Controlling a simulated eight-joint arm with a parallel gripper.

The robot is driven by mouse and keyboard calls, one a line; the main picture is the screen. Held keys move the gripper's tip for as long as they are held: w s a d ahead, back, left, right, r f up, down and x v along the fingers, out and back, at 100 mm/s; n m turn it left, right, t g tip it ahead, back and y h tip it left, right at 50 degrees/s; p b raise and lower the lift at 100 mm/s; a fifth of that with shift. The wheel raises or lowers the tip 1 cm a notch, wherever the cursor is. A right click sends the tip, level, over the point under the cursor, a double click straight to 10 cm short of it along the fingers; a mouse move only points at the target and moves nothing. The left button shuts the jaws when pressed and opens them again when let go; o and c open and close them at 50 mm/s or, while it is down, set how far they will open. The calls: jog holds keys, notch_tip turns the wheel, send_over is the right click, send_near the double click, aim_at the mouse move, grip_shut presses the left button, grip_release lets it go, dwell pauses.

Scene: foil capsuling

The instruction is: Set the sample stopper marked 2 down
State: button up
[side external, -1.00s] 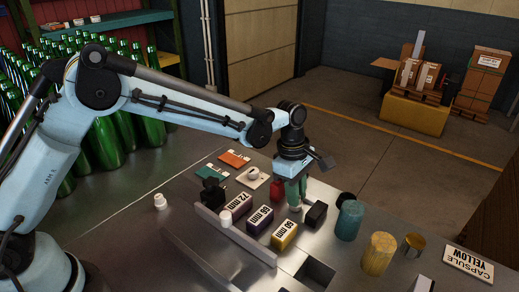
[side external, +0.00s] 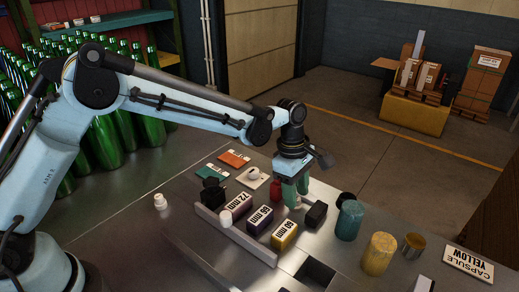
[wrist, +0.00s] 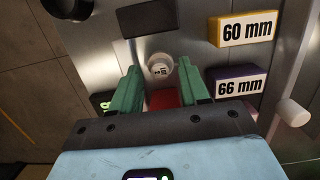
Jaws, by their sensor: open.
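My gripper (side external: 297,194) points down over the metal bench, with its green fingers spread apart. In the wrist view the open gripper (wrist: 158,88) shows a small white stopper (wrist: 160,68) between and just beyond its fingertips, clear of both. The stopper's round face carries a dark mark, too small to read surely. It appears to rest on the bench. In the side view the fingers largely hide it. Another white stopper (side external: 254,171) is on a pale card, and one more (side external: 160,201) stands alone at the left.
The 60 mm block (wrist: 245,29) and 66 mm block (wrist: 240,82) lie right of my fingers in the wrist view. A black block (side external: 316,214) is close by. A teal cylinder (side external: 349,220), yellow cylinder (side external: 379,254) and rectangular opening (side external: 315,272) are farther right or nearer.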

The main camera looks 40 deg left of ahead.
jog(key=s+a+r+m+t, duration=0.1)
jog(key=s+a+r+m, duration=0.15)
jog(key=r, duration=0.45)
jog(key=s+a+r+m+t, duration=0.15)
jog(key=a+r, duration=0.25)
jog(key=r, duration=0.4)
jog(key=s+a+f+m+t+y, duration=0.1)
jog(key=s+a+f+m+t, duration=0.1)
jog(key=s+a+m, duration=0.3)
jog(key=s+a+f+m+t, duration=0.1)
jog(key=s+a+m+t, duration=0.1)
jog(key=s+a+m, duration=0.3)
jog(key=s+m, duration=0.4)
jog(key=shift+s+a+f+t+y, duration=0.2)
jog(key=shift+a+f+t+y, duration=0.15)
jog(key=shift+y, duration=0.05)
